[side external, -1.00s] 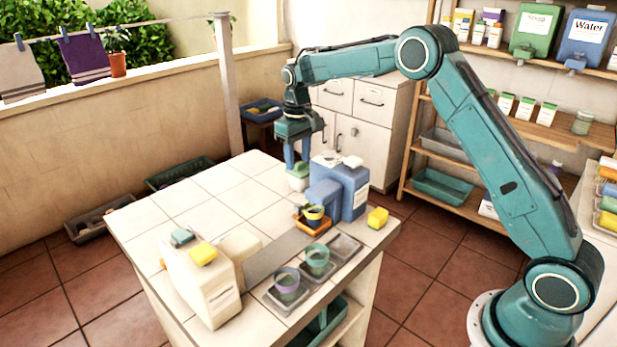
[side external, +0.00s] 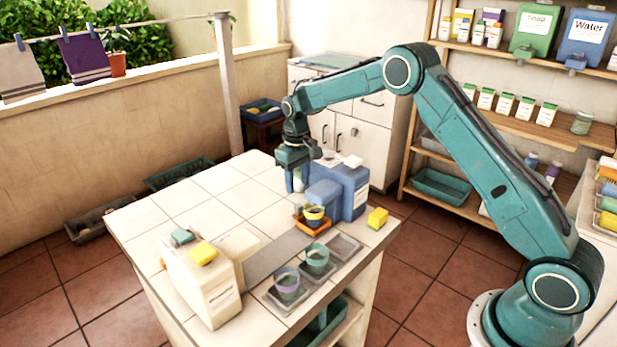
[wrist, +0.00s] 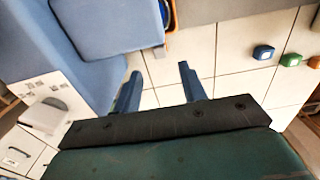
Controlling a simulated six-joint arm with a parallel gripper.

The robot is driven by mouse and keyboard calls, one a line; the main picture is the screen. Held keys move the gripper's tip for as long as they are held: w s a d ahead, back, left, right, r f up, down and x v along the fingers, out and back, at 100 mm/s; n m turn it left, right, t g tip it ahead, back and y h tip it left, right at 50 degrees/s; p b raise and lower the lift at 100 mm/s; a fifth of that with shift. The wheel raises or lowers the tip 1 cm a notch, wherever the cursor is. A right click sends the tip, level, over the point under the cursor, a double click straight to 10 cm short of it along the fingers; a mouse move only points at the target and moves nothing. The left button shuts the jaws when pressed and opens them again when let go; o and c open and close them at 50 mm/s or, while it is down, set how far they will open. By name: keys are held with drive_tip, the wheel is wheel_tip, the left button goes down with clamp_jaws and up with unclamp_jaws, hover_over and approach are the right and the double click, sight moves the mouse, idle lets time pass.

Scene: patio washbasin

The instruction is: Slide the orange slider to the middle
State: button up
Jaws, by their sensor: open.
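The orange slider (side external: 312,226) is a small tray carrying a yellow-and-blue cup (side external: 315,215). It sits at the right end of the grey track (side external: 270,257), in front of the blue dispenser (side external: 355,190). In the wrist view only an orange sliver (wrist: 168,14) shows beside the blue dispenser body (wrist: 105,22). My gripper (side external: 297,183) is low behind the blue dispenser, its near side partly hidden. Its two blue fingers (wrist: 160,72) are apart with bare tile between them, and it is not touching the slider.
A cream dispenser (side external: 205,285) stands at the track's left end. Two cups (side external: 316,262) (side external: 287,285) stand in trays along the front. A yellow sponge (side external: 377,218) lies at the right. The back-left tabletop is clear.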

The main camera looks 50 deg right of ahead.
sight(298, 205)
drive_tip(key=shift+f, duration=3.6)
clamp_jaws()
